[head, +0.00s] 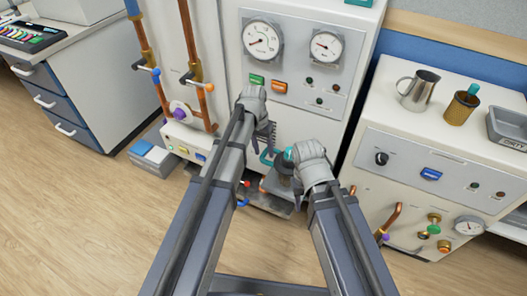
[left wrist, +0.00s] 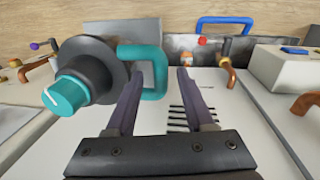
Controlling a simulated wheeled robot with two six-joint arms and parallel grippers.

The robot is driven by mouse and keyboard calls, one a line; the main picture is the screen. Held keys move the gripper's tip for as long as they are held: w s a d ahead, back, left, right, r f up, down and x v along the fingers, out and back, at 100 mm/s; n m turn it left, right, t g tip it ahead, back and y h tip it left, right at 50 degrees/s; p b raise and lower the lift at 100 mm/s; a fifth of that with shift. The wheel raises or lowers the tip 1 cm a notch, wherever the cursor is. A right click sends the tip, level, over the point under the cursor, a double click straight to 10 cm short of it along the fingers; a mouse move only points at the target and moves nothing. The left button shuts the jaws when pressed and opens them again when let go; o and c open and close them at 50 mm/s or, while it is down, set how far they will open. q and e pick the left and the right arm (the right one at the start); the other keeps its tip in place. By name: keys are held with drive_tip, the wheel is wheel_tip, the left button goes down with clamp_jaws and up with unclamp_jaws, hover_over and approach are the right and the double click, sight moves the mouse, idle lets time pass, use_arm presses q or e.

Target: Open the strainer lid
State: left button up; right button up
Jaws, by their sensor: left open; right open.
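A dark round fitting with a teal knob (left wrist: 67,93) and a teal D-shaped handle (left wrist: 155,72) fills the upper left of the left wrist view; it appears to be the strainer lid. In the head view the teal handle (head: 266,158) shows low on the cabinet front, partly covered by my arms. My left gripper (left wrist: 160,80) is open, with part of the handle between its fingers and one finger overlapping it; contact cannot be told. In the head view my left gripper (head: 266,140) is above the handle. My right gripper (head: 303,190) is open beside the fitting, its fingers partly hidden.
The white cabinet with gauges (head: 263,38) stands in front. Copper pipes (head: 190,60) run on its left. A second cabinet (head: 440,150) on the right bears a metal jug (head: 419,90). A blue handle (left wrist: 224,24) shows in the left wrist view. Wood floor (head: 90,210) is clear at left.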

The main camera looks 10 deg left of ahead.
use_arm(q)
drive_tip(key=shift+c, duration=0.2)
clamp_jaws()
idle(1.1)
